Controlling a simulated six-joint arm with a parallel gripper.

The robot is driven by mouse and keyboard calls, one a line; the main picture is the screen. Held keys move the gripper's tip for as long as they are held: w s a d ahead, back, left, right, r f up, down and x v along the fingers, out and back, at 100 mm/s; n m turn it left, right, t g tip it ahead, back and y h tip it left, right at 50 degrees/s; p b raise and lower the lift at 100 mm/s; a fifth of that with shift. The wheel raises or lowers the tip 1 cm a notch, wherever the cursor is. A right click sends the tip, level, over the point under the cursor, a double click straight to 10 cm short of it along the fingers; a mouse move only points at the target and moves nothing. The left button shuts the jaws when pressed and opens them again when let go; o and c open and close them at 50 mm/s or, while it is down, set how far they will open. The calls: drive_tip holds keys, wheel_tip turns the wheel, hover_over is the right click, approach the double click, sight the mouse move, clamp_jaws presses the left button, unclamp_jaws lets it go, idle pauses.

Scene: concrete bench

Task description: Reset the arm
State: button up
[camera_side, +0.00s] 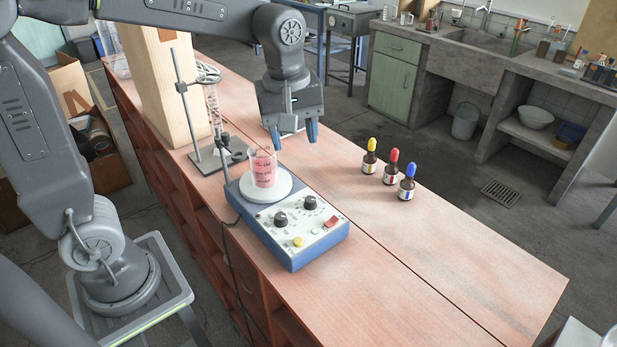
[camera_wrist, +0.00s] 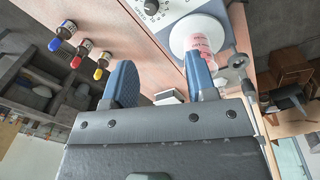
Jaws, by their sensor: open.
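My gripper (camera_side: 293,136) hangs over the wooden bench top (camera_side: 440,270), beyond and to the right of the beaker in the side view. Its blue fingers point down and stand apart with nothing between them. In the wrist view my gripper (camera_wrist: 162,85) shows the same wide gap. The beaker (camera_side: 263,168) holds pink-red liquid and stands upright on the white round plate of a blue stirrer (camera_side: 300,228). In the wrist view the beaker (camera_wrist: 202,42) is partly hidden behind one finger.
Three dropper bottles stand to the right, with yellow (camera_side: 370,156), red (camera_side: 391,166) and blue (camera_side: 407,181) tops. A metal stand (camera_side: 205,160) with a glass column is left of my gripper, by a wooden post (camera_side: 165,90). The bench's near right is clear.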

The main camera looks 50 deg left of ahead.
drive_tip(key=s+a+m+t, duration=0.1)
drive_tip(key=s+m+t, duration=0.3)
drive_tip(key=s+m, duration=0.9)
drive_tip(key=shift+s+a+t, duration=0.2)
drive_tip(key=shift+a+t, duration=0.1)
drive_tip(key=shift+a, duration=0.1)
